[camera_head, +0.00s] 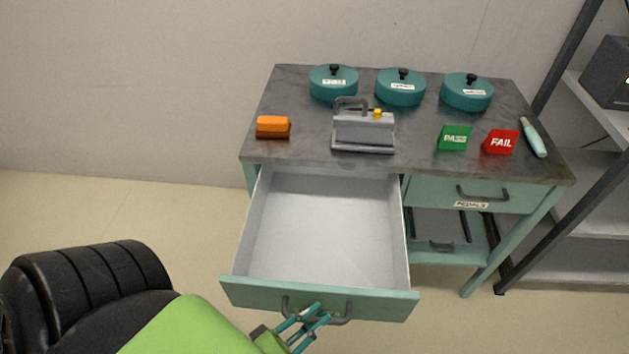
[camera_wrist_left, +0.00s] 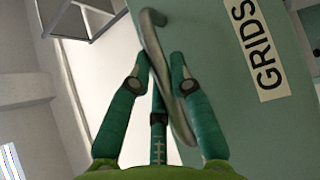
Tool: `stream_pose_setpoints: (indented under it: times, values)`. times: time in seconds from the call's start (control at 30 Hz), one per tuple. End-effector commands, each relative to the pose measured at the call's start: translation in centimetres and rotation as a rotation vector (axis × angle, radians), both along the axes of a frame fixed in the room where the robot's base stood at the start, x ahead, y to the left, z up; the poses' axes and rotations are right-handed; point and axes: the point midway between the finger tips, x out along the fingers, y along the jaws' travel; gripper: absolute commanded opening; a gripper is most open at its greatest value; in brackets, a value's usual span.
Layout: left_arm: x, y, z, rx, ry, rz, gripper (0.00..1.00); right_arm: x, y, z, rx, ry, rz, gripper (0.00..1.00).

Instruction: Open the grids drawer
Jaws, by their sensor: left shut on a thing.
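The grids drawer (camera_head: 320,298) is pulled far out from the left side of the teal cart, and its pale interior is empty. Its front bears a curved grey handle (camera_head: 340,318). In the left wrist view the drawer front (camera_wrist_left: 215,40) carries a GRIDS label (camera_wrist_left: 258,50), and the handle (camera_wrist_left: 165,75) runs between my fingers. My left gripper (camera_head: 322,312) is at the handle and shut on it; it also shows in the left wrist view (camera_wrist_left: 160,75). My right gripper is not in view.
A closed drawer (camera_head: 470,194) is at right. A shelf rack (camera_head: 575,180) stands beyond it.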

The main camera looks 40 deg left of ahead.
Motion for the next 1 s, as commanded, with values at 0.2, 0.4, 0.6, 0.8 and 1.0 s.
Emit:
stream_pose_setpoints:
  times: [0.2,0.4,0.6,0.8,1.0]
  values:
    - [0.0,0.0,0.0,0.003,0.000,0.000,0.46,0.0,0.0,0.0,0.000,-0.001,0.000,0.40]
    - [0.0,0.0,0.0,0.001,0.001,-0.001,0.46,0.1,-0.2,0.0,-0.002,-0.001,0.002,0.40]
    - [0.0,0.1,0.0,0.001,0.001,-0.001,0.46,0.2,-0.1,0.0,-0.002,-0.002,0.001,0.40]
    - [-2.1,0.6,-0.5,0.003,0.007,-0.002,0.46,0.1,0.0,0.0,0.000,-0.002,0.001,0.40]
    - [-6.3,1.6,-1.1,0.003,0.007,-0.003,0.46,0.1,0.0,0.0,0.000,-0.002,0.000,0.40]
